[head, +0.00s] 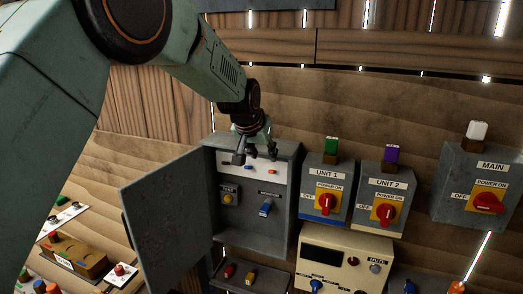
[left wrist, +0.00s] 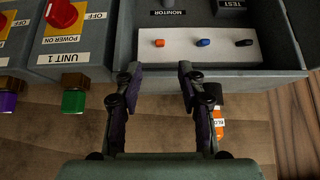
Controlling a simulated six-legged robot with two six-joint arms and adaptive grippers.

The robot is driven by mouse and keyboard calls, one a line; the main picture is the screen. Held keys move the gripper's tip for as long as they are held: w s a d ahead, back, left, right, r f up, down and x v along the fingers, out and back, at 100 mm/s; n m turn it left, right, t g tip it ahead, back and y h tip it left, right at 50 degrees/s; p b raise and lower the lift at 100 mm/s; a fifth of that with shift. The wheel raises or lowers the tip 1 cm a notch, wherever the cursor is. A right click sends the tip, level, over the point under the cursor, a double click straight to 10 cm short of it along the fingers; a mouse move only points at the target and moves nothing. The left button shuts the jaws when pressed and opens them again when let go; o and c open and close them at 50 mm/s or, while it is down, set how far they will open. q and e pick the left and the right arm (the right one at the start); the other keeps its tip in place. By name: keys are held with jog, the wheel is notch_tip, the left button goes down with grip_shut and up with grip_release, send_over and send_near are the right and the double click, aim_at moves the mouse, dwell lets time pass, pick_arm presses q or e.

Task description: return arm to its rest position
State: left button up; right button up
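My left arm reaches in from the left in the head view. Its gripper (head: 256,155) is at the top of an open grey control box (head: 285,205), in front of the box's upper part. In the left wrist view the two fingers of this gripper (left wrist: 158,85) stand wide apart with nothing between them. The box's white strip (left wrist: 200,48) with small orange, blue and black knobs lies just beyond the fingertips. I cannot tell whether a finger touches the box. My right gripper shows in neither view.
The box's door (head: 170,210) hangs open to the left. Unit 1 (head: 325,190), Unit 2 (head: 382,197) and Main (head: 475,195) switch boxes are to the right. A cream panel (head: 345,255) sits below. An orange labelled item (left wrist: 219,122) is partly behind a finger.

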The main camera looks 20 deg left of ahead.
pick_arm(q)
jog(key=shift+s+r, duration=0.4)
jog(key=shift+r, duration=0.05)
jog(key=shift+w, duration=0.1)
jog(key=s+f+b, duration=0.3)
jog(key=s+f, duration=0.3)
jog(key=f, duration=0.6)
jog(key=s+a+f+b, duration=0.1)
jog(key=s+f+b, duration=0.4)
jog(key=f, duration=0.6)
jog(key=s+f+b, duration=0.2)
jog(key=s+f, duration=0.5)
jog(key=f, duration=0.5)
jog(key=s+f+g+b, duration=0.3)
jog(key=s+f+b, duration=0.4)
jog(key=s+f, duration=0.6)
jog(key=s+f+g+b, duration=0.4)
jog(key=s+f+b, duration=0.4)
jog(key=s+f, duration=0.6)
jog(key=s, duration=0.5)
jog(key=shift+s+n, duration=0.4)
jog(key=shift+s, duration=0.1)
